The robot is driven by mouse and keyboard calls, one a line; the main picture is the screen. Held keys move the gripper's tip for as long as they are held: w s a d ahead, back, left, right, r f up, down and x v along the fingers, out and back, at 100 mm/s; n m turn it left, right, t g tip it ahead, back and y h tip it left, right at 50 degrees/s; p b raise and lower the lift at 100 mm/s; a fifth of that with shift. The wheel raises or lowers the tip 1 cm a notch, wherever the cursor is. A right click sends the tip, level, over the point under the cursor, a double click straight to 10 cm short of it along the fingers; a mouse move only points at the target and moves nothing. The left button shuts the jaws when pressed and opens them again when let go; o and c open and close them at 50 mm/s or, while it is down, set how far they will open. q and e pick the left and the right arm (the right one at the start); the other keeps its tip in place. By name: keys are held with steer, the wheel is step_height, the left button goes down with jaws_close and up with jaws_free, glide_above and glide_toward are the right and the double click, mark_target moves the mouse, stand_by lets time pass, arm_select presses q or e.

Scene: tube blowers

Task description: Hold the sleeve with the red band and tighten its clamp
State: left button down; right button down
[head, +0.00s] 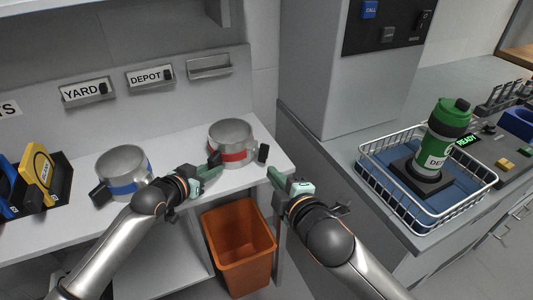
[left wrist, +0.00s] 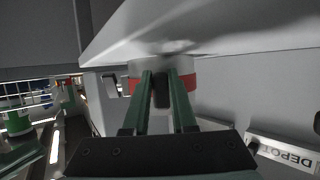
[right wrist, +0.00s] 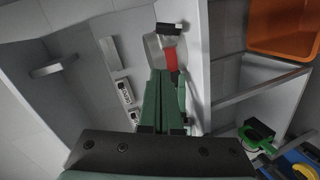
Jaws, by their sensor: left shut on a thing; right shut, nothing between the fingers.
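The grey metal sleeve with the red band (head: 232,137) stands on the shelf near its right end. It has a black block on its left front and a black clamp knob (head: 263,153) on its right. My left gripper (head: 217,168) is shut on the black block, which shows between its fingers in the left wrist view (left wrist: 161,94). My right gripper (head: 271,172) is shut and empty, just below and apart from the knob. In the right wrist view, the sleeve's red band (right wrist: 170,60) and the black knob (right wrist: 168,29) lie beyond the fingertips.
A similar sleeve with a blue band (head: 123,173) stands to the left on the shelf (head: 60,232). An orange bin (head: 238,245) is below the shelf. A wire basket (head: 425,217) with a green bottle (head: 440,135) sits on the right counter. YARD and DEPOT labels mark the back wall.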

glide_toward(261, 148)
steer(key=w+a, duration=0.2)
steer(key=a, duration=0.2)
steer(key=shift+w+d+f, duration=0.2)
steer(key=shift+w+d, duration=0.15)
steer(key=shift+w, duration=0.15)
steer(key=shift+w+d+f, duration=0.25)
steer(key=shift+w+d, duration=0.1)
steer(key=shift+w, duration=0.15)
steer(key=shift+w+d+f, duration=0.35)
steer(key=shift+w+d, duration=0.05)
steer(key=shift+w, duration=0.3)
